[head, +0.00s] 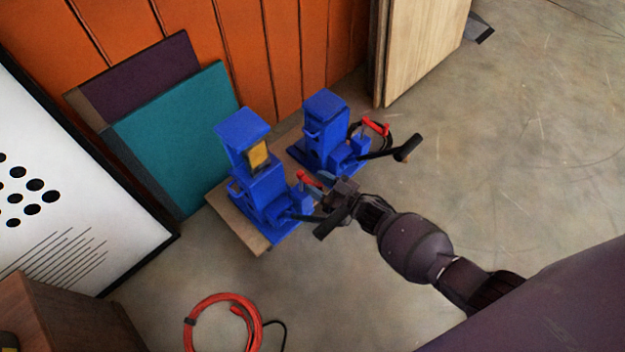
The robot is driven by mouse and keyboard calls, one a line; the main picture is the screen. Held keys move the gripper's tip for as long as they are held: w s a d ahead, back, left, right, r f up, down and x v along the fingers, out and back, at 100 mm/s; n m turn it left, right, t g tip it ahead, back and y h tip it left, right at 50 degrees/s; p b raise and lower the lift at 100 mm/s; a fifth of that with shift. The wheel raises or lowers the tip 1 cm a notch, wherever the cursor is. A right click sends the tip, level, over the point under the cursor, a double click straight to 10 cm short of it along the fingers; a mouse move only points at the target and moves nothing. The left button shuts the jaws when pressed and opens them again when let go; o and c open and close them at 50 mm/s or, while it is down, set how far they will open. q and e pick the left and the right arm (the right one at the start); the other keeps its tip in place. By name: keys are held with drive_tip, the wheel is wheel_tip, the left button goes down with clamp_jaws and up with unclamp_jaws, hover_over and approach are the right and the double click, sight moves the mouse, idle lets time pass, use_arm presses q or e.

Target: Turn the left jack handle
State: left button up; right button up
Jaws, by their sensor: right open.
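Two blue presses stand side by side on a wooden board. The left jack (262,190) has a yellow panel on its upper part. Its dark handle (304,217) sticks out low to the right, and the far end is hidden at my gripper. My right gripper (327,207) is open at that handle, just right of the left jack; I cannot tell whether it touches the handle. A red part (308,178) shows just above the gripper. The right jack (325,130) stands behind, its black handle (405,149) reaching right. My left gripper is not in view.
The board's bare corner (240,228) shows at front left. Teal (175,135) and dark panels lean on the orange wall (290,60). A red coiled hose (190,325) lies on the floor in front. A wooden panel (425,50) stands behind.

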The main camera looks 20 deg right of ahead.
drive_tip(key=shift+x, duration=0.85)
clamp_jaws()
